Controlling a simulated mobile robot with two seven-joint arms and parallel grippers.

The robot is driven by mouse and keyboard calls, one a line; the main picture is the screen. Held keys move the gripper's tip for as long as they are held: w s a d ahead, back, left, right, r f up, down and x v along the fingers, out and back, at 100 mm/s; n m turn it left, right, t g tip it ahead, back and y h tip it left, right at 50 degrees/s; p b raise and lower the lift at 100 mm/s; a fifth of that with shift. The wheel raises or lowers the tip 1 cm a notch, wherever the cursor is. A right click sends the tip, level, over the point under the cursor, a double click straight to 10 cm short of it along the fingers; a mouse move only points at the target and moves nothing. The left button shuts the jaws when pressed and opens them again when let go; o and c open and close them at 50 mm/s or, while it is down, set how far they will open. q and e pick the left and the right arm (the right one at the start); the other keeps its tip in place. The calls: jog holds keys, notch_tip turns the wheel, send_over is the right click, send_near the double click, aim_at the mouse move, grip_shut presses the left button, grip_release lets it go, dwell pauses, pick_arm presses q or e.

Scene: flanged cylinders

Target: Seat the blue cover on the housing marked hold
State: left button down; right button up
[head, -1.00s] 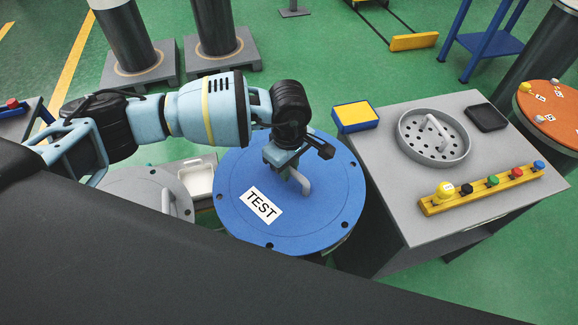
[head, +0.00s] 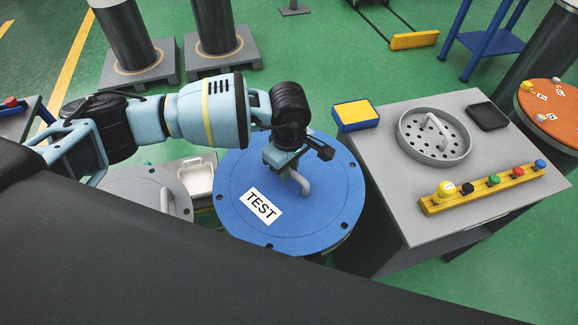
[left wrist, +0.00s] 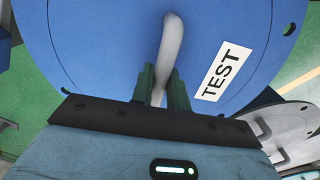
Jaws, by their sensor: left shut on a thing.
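The blue cover (head: 320,220) is a round disc with bolt holes near its rim, a grey bar handle (head: 299,182) and a white label reading TEST. My left gripper (head: 287,168) is shut on the handle from above. In the left wrist view its fingers (left wrist: 158,88) sit on both sides of the handle (left wrist: 172,45), over the blue cover (left wrist: 105,40). The cover looks about level. It hides most of what is under it, so I cannot tell whether it rests on a housing. No mark reading hold is legible. My right gripper is out of view.
A grey table (head: 400,215) at right carries a perforated pan (head: 458,152), a yellow rail of knobs (head: 480,192) and a blue-yellow box (head: 356,117). A grey lid (head: 130,183) and a white tray (head: 199,179) lie left. An orange disc (head: 560,125) is far right.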

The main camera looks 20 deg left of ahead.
pick_arm(q)
jog(key=shift+f, duration=0.4)
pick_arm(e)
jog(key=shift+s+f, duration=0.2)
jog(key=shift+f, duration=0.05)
pick_arm(q)
jog(key=c, duration=1.4)
grip_release()
jog(key=shift+o, duration=0.5)
jog(key=shift+f, duration=0.15)
jog(key=shift+r+p, duration=1.15)
jog(key=shift+r, duration=2.45)
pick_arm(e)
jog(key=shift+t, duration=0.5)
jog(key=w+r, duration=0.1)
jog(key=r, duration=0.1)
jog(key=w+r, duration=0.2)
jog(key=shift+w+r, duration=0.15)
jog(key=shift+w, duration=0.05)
